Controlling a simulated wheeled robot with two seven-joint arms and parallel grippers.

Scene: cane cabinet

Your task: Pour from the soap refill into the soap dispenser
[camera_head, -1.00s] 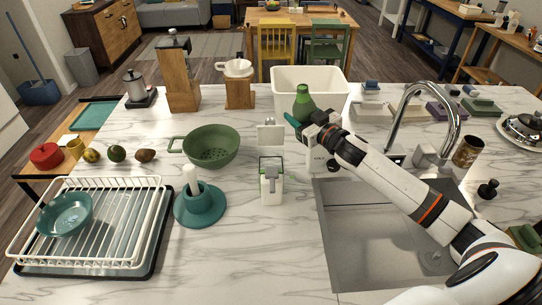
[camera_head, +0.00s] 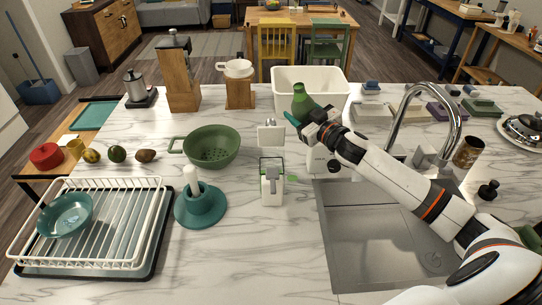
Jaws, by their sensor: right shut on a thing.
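The soap refill appears to be the green bottle (camera_head: 303,103), which stands out above my right gripper (camera_head: 312,117). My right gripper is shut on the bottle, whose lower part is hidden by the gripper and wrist. The bottle leans slightly left. The soap dispenser looks to be the white container (camera_head: 272,188) with a green-edged open top, upright on the marble counter. A pale raised flap (camera_head: 271,136) shows just behind it. The bottle is above and to the right of the dispenser, apart from it. My left gripper is not in view.
A green colander (camera_head: 211,147) and a teal holder with a white brush (camera_head: 203,208) stand left of the dispenser. The dish rack (camera_head: 135,248) is at the far left. The sink (camera_head: 365,240) and curved faucet (camera_head: 453,105) are at right. A white tub (camera_head: 330,80) stands behind.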

